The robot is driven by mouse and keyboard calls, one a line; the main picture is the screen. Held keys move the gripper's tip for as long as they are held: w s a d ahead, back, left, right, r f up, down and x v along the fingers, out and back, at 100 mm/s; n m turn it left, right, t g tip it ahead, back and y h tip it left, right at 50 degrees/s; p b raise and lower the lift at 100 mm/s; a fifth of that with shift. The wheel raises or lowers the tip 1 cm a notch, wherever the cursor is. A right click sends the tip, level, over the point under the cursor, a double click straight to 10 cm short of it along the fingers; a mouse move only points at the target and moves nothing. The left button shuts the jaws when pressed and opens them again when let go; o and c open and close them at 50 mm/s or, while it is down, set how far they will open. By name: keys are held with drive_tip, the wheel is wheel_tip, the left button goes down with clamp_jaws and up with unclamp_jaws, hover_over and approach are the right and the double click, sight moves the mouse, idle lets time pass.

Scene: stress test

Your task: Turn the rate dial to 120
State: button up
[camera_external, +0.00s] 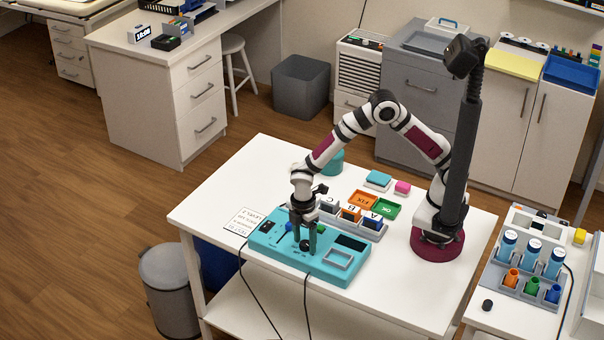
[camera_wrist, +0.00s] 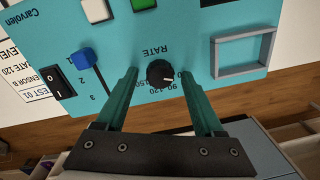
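The rate dial (camera_wrist: 159,73) is a small black round knob on a teal panel (camera_wrist: 215,22), with RATE printed beside it and 90, 120 and 150 around it. It carries a small pale mark, but I cannot tell which number it points at. My gripper (camera_wrist: 160,74) is open, with one teal finger on each side of the dial and a visible gap to it in the wrist view. In the external view, my gripper (camera_external: 305,246) points down over the front of the teal device (camera_external: 268,246), with the dark dial (camera_external: 305,245) between its fingers.
A blue slider (camera_wrist: 83,58) and a black rocker switch (camera_wrist: 57,82) sit on the panel. A raised grey square frame (camera_wrist: 243,53) is on the dial's other side. A printed card (camera_wrist: 27,75) lies beside the device.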

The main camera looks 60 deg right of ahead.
clamp_jaws()
idle(0.3)
drive_tip(key=m, duration=0.9)
drive_tip(key=shift+d, duration=0.1)
drive_tip(key=m, duration=0.4)
drive_tip(key=shift+s+m+t, duration=0.1)
drive_tip(key=shift+m+t, duration=0.2)
drive_tip(key=shift+m, duration=2)
